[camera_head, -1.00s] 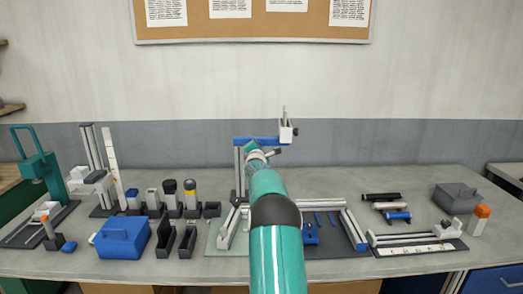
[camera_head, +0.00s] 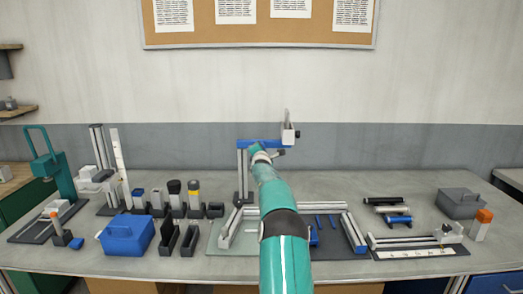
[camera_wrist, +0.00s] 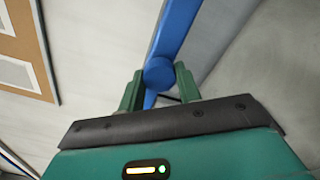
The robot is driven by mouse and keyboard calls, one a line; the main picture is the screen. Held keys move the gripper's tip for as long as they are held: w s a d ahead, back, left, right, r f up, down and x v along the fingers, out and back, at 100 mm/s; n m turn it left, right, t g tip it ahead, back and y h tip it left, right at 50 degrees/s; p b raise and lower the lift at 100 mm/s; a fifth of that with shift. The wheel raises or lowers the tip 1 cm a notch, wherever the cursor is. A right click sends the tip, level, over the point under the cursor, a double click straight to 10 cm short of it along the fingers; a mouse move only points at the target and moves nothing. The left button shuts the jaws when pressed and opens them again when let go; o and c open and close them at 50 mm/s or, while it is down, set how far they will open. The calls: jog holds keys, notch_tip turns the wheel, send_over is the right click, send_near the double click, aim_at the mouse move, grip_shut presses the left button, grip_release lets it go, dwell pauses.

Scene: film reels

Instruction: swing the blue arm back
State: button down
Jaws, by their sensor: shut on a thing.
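The blue arm (camera_head: 258,143) reaches roughly level from the top of a grey upright post (camera_head: 243,172). A white block (camera_head: 288,133) sits at its right end. In the wrist view the blue arm (camera_wrist: 178,25) runs up and to the right from a round blue knob (camera_wrist: 158,73). My gripper (camera_wrist: 158,90) has its green fingers on either side of this knob and is shut on it. In the head view my teal arm hides part of the stand, and the fingertips are hard to make out.
A blue toolbox (camera_head: 125,235) and several dark holders stand left of the stand. A grey framed fixture (camera_head: 345,232), loose cylinders (camera_head: 390,210) and a grey box (camera_head: 461,204) lie to the right. A corkboard (camera_head: 262,22) hangs on the wall behind.

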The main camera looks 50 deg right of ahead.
jog(key=c, duration=1.2)
grip_release()
jog(key=shift+r, duration=0.2)
jog(key=shift+o, duration=1.2)
jog(key=shift+w+d+f, duration=0.2)
jog(key=shift+f, duration=0.1)
jog(key=v, duration=1.4)
jog(key=shift+s+r, duration=0.15)
jog(key=shift+r, duration=0.1)
jog(key=shift+a, duration=0.1)
